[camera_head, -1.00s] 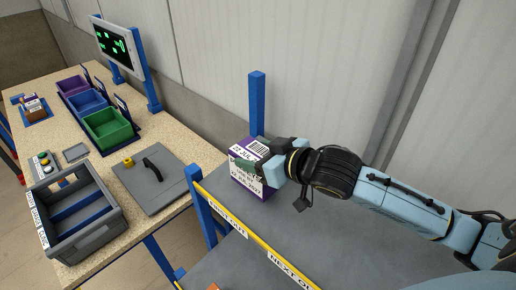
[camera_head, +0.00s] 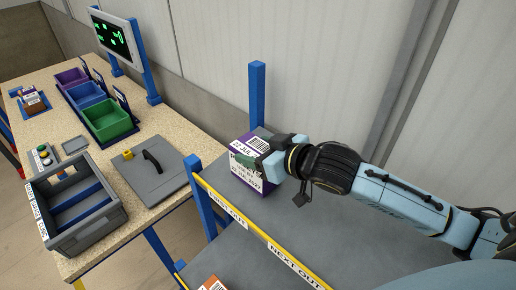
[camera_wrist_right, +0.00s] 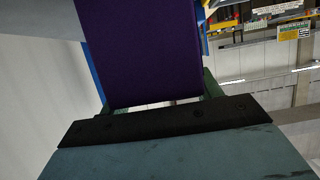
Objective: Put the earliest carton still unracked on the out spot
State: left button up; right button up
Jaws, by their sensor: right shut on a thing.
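A purple carton (camera_head: 247,183) with white date labels and a barcode is at the back left corner of the grey shelf, beside a blue post. My right gripper (camera_head: 268,158) is shut on it from the right. Its purple side also fills the top middle of the right wrist view (camera_wrist_right: 140,50), between the fingers. I cannot tell whether the carton rests on the shelf or is just above it. An orange carton (camera_head: 212,284) shows partly at the bottom edge. The yellow front rail (camera_head: 258,231) carries a "NEXT OUT" label (camera_head: 290,262). My left gripper is not in view.
A wooden bench at left holds a grey crate (camera_head: 92,247), a grey plate with a black handle (camera_head: 150,172), green (camera_head: 110,118), blue and purple bins, and a screen (camera_head: 113,38). The shelf's middle (camera_head: 330,225) is clear.

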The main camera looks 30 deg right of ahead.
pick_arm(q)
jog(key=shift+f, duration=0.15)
pick_arm(e)
jog(key=shift+f, duration=0.25)
jog(key=o, duration=1.2)
jog(key=shift+o, duration=0.2)
